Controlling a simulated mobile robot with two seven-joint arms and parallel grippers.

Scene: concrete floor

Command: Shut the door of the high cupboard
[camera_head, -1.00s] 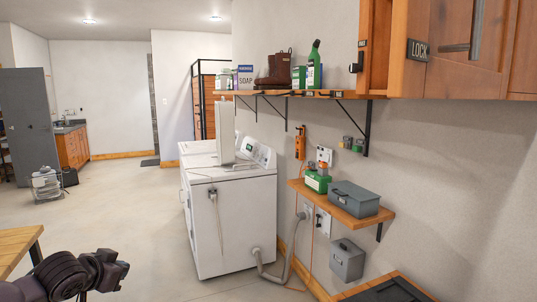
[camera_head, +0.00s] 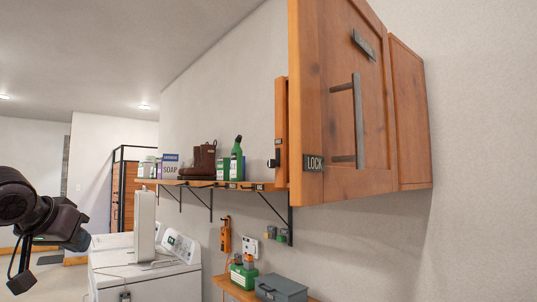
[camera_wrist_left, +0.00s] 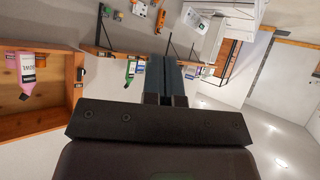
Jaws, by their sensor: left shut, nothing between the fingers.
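The high wooden cupboard hangs on the wall in the head view; its left frame (camera_head: 282,130) shows behind the door's free edge. The door (camera_head: 378,135) carries a bar handle (camera_head: 358,120) and a LOCK label (camera_head: 314,162). It stands open, swung out from the frame, and hides the inside there. The left wrist view shows an open wooden compartment (camera_wrist_left: 35,122) with a pink bottle (camera_wrist_left: 25,72) in it. My left gripper (camera_head: 82,240) is at the far left, well apart from the door. Its fingers (camera_wrist_left: 160,75) are shut and empty. My right gripper is out of view.
A shelf (camera_head: 222,185) with boots (camera_head: 198,160), a soap box (camera_head: 169,166) and bottles runs left of the cupboard. White washing machines (camera_head: 145,280) and a lower shelf with a grey box (camera_head: 280,290) stand below. The space between arm and cupboard looks clear.

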